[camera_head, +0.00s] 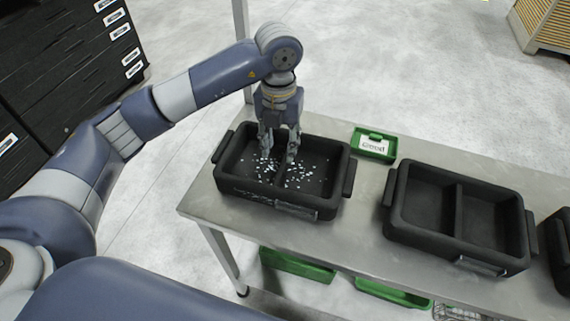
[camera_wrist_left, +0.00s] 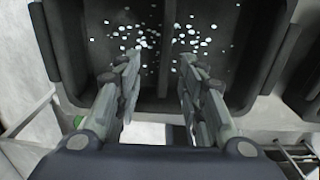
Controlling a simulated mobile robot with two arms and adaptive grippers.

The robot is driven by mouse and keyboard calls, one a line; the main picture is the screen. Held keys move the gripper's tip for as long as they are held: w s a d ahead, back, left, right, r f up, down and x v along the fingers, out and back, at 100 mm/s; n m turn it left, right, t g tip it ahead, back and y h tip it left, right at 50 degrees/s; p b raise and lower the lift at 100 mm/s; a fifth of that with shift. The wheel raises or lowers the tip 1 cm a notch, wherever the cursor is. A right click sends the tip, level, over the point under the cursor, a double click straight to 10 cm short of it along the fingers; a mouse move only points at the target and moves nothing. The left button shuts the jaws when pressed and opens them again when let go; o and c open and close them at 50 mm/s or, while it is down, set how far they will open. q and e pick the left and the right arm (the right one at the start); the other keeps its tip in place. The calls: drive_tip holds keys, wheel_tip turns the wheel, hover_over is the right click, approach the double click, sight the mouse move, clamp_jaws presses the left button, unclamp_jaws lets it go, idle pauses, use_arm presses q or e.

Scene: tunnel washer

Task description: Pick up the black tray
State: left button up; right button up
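A black tray (camera_head: 245,196) with two compartments and side handles stands on the left end of the metal table. Small white bits lie scattered in both compartments. The same tray fills the upper part of the left wrist view (camera_wrist_left: 268,48). My left gripper (camera_head: 278,156) points down over the middle of this tray. In the left wrist view its fingers (camera_wrist_left: 160,60) are apart, one on each side of the tray's divider, with nothing seen held between them. I cannot tell whether the fingertips touch the divider. My right gripper is not in view.
A second black tray (camera_head: 400,236), empty, stands to the right, and part of another (camera_head: 560,245) shows at the right edge. A small green labelled box (camera_head: 385,153) sits behind on the metal table (camera_head: 345,235). Green bins (camera_head: 297,266) lie below. Dark drawers (camera_head: 60,70) stand at left.

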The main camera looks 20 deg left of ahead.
sight(284, 163)
use_arm(q)
drive_tip(key=shift+f, duration=0.95)
drive_tip(key=shift+d+f+p, duration=0.1)
drive_tip(key=shift+f+p, duration=0.45)
drive_tip(key=shift+p, duration=0.1)
drive_tip(key=f, duration=0.1)
drive_tip(key=f+p, duration=0.1)
drive_tip(key=f, duration=0.1)
drive_tip(key=shift+w+d+f+p, duration=0.2)
drive_tip(key=shift+d+p, duration=0.05)
drive_tip(key=shift+p, duration=0.15)
drive_tip(key=shift+f, duration=0.55)
drive_tip(key=shift+r, duration=0.1)
clamp_jaws()
